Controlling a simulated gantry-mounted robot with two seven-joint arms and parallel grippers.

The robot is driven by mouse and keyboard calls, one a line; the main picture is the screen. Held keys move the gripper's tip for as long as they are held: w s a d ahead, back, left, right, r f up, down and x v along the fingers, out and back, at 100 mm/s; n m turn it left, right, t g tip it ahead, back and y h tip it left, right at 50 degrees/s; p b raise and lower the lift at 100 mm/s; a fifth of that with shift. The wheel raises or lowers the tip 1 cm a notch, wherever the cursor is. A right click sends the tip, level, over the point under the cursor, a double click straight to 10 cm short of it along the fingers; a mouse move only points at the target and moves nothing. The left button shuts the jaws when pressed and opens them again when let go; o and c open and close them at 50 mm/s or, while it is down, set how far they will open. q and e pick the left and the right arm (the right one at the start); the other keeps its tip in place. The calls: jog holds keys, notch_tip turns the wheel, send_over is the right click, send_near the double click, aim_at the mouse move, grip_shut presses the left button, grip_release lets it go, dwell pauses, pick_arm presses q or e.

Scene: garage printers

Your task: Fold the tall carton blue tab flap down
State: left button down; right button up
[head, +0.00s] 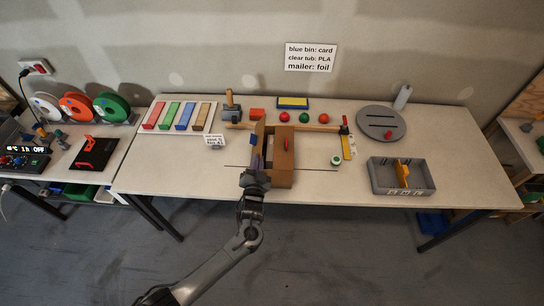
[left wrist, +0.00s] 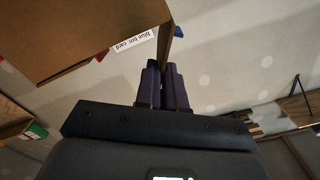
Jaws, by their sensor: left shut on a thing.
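The tall brown carton (head: 283,178) stands near the front edge of the middle of the table. A flap with a red tab (head: 285,144) is on its right side, and a flap (head: 260,132) rises on its left. My left gripper (head: 256,161) is at the carton's left side, its purple fingers pointing to the back. In the left wrist view the fingers (left wrist: 165,85) are close together at the edge of a brown carton panel (left wrist: 100,30). A small blue patch (left wrist: 179,32) shows beside that edge. The exact grip is partly hidden. My right gripper is out of view.
Wooden bars and a yellow piece (head: 346,147) lie around the carton, with a green-and-white roll (head: 336,160) to its right. A grey divided tray (head: 386,187) and a grey disc (head: 381,117) are farther right. Colored strips (head: 167,116) lie back left. The table's left front is clear.

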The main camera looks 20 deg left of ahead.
pick_arm(q)
jog(key=shift+d+f+m, duration=0.15)
jog(key=shift+f+m, duration=0.15)
jog(key=shift+m, duration=0.2)
jog(key=c, duration=1.6)
grip_release()
jog(key=shift+o, duration=0.2)
jog(key=shift+r, duration=0.15)
jog(key=p+v, duration=0.2)
jog(key=v, duration=0.2)
jog(key=shift+p, duration=0.4)
jog(key=o, duration=0.6)
jog(key=shift+c, duration=0.2)
